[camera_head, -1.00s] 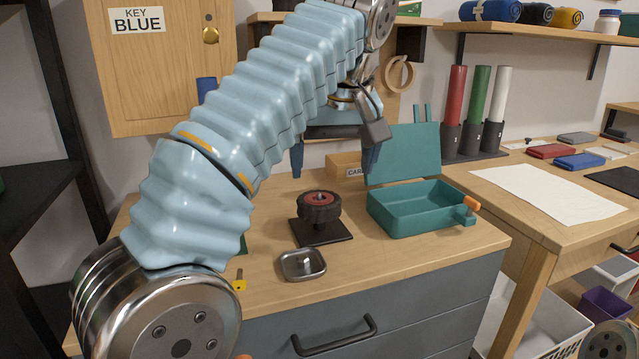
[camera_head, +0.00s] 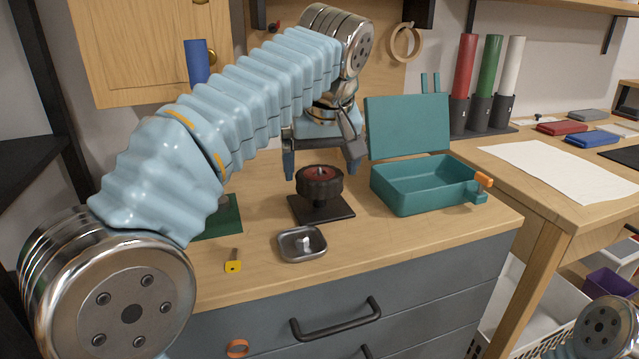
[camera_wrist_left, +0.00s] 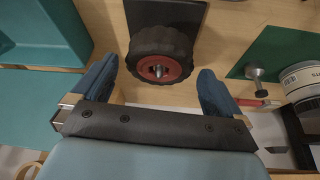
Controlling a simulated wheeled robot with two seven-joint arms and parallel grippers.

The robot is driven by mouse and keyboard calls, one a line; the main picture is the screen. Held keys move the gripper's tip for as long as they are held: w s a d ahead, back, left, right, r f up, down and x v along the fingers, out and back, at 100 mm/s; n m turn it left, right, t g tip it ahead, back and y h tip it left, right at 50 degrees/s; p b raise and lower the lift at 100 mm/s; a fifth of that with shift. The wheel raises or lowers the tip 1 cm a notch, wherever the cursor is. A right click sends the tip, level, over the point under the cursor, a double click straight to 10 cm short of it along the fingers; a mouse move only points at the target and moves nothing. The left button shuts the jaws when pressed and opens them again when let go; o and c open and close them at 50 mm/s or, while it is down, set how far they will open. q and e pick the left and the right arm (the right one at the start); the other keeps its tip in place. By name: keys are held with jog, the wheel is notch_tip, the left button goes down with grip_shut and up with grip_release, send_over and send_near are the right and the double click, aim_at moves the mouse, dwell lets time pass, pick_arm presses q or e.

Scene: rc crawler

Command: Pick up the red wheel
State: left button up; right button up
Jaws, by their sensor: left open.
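The red wheel (camera_head: 320,186), a black knobbly tyre with a red hub, sits level on a short post on a black square base (camera_head: 335,207). In the left wrist view the wheel (camera_wrist_left: 163,42) shows its red hub and metal axle tip. My left gripper (camera_head: 322,168) is open and empty, pointing down at the wheel's far side in the head view. Its blue fingers are spread to either side of the wheel. In the left wrist view the wheel lies just beyond and between the fingertips (camera_wrist_left: 157,72), with gaps visible. My right gripper is not in view.
An open teal box (camera_head: 425,190) stands right of the wheel. A small metal tray (camera_head: 290,246) and a yellow-headed key (camera_head: 233,266) lie nearer the front. A green mat (camera_head: 222,218) is at left. A drawer handle (camera_head: 337,320) sticks out below the worktop.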

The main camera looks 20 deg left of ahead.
pick_arm(q)
jog(key=x, duration=0.2)
jog(key=shift+w+a+f, duration=0.1)
jog(key=shift+w+f, duration=0.05)
jog(key=shift+f, duration=0.1)
jog(key=c, duration=0.8)
